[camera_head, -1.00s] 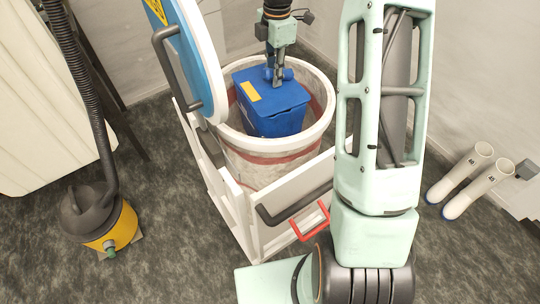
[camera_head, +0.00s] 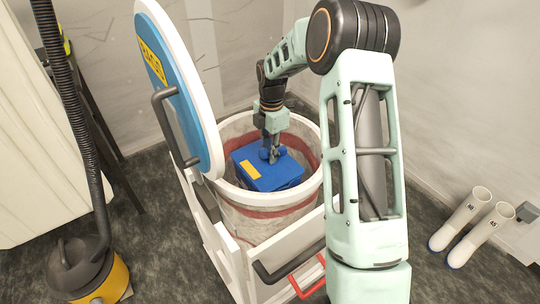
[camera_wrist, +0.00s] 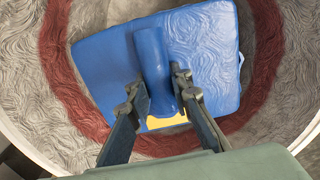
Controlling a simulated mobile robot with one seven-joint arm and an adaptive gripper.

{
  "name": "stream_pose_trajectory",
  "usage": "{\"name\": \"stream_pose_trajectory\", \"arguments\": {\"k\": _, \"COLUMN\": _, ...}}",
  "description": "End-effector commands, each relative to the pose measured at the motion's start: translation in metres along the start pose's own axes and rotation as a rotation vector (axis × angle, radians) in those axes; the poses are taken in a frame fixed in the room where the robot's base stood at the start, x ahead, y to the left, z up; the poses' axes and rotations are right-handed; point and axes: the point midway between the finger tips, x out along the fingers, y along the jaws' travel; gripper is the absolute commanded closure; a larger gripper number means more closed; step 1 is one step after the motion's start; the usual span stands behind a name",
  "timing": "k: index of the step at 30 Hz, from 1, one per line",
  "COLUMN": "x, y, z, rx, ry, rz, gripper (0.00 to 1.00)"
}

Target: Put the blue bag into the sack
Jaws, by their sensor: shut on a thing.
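The blue bag (camera_head: 268,174) is box-shaped with a yellow label on top. It is inside the mouth of the sack (camera_head: 258,222), a pale round liner with a red band held in a white frame. My gripper (camera_head: 272,156) reaches down from above and is shut on the bag's top handle. In the wrist view the two fingers (camera_wrist: 158,95) sit on either side of the blue roll-like handle, with the bag (camera_wrist: 205,50) below and the sack's red-banded wall (camera_wrist: 62,65) around it. The bag's underside is hidden, so I cannot tell whether it rests on anything.
A round blue-and-white lid (camera_head: 178,85) stands open at the left of the sack. A red handle (camera_head: 306,276) is at the frame's front. A yellow-and-black vacuum (camera_head: 90,272) stands at left. White boots (camera_head: 470,225) stand at right. Dark floor lies between.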

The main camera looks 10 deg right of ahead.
Motion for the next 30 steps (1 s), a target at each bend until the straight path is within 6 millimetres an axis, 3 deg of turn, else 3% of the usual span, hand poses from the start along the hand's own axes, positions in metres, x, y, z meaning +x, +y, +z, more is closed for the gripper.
{"name": "stream_pose_trajectory", "arguments": {"k": 3, "x": 0.0104, "y": 0.0009, "z": 0.0002, "rx": 0.000, "ry": -0.001, "rz": 0.002, "gripper": 1.00}}
{"name": "stream_pose_trajectory", "arguments": {"k": 13, "x": 0.0131, "y": 0.0014, "z": 0.0007, "rx": 0.000, "ry": -0.002, "rz": 0.004, "gripper": 1.00}}
{"name": "stream_pose_trajectory", "arguments": {"k": 14, "x": 0.0151, "y": 0.0002, "z": 0.0004, "rx": 0.000, "ry": 0.000, "rz": 0.001, "gripper": 0.80}}
{"name": "stream_pose_trajectory", "arguments": {"k": 18, "x": 0.0143, "y": 0.0002, "z": 0.0004, "rx": 0.000, "ry": 0.000, "rz": 0.001, "gripper": 0.65}}
{"name": "stream_pose_trajectory", "arguments": {"k": 30, "x": 0.0059, "y": 0.0007, "z": 0.0008, "rx": 0.000, "ry": -0.001, "rz": 0.003, "gripper": 0.64}}
